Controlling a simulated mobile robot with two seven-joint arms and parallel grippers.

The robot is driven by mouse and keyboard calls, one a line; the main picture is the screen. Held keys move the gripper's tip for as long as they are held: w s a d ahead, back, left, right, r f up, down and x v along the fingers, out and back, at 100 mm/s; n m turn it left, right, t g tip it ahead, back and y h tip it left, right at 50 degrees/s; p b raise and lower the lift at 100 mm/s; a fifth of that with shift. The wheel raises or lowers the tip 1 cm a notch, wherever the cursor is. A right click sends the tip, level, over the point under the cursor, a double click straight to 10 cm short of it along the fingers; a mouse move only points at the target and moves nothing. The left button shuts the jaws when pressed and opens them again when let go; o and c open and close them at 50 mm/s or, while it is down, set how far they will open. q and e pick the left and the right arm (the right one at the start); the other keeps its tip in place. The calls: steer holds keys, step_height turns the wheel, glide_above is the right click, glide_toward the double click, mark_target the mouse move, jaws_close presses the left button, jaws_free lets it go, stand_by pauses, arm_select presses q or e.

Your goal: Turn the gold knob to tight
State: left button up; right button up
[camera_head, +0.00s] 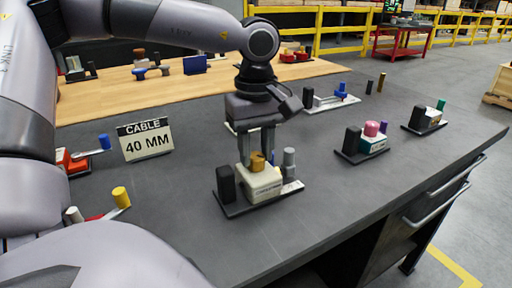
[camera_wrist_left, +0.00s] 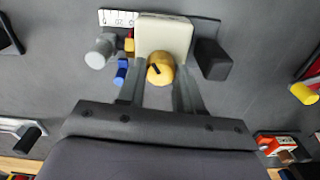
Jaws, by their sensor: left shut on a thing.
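The gold knob (camera_head: 257,162) sits on top of a cream valve block (camera_head: 262,186) on a dark base plate in the middle of the grey table. My left gripper (camera_head: 257,158) points down from above with its two fingers around the knob, shut on it. In the left wrist view the gold knob (camera_wrist_left: 160,69) has a dark mark on top and lies between the fingertips (camera_wrist_left: 160,85). The cream block also shows there (camera_wrist_left: 164,36). My right gripper is not in view.
On the same base stand a black block (camera_head: 226,183) and a grey post (camera_head: 289,162). A "CABLE 40 MM" sign (camera_head: 145,141) stands to the left. A unit with a pink knob (camera_head: 371,129) stands to the right. Clear table lies in front.

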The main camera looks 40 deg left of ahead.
mark_target(256, 155)
arm_select(q)
steer(key=o, duration=1.1)
steer(key=shift+c, duration=0.2)
steer(key=shift+r, duration=0.1)
step_height(256, 155, up, 7)
steer(key=shift+p, duration=0.4)
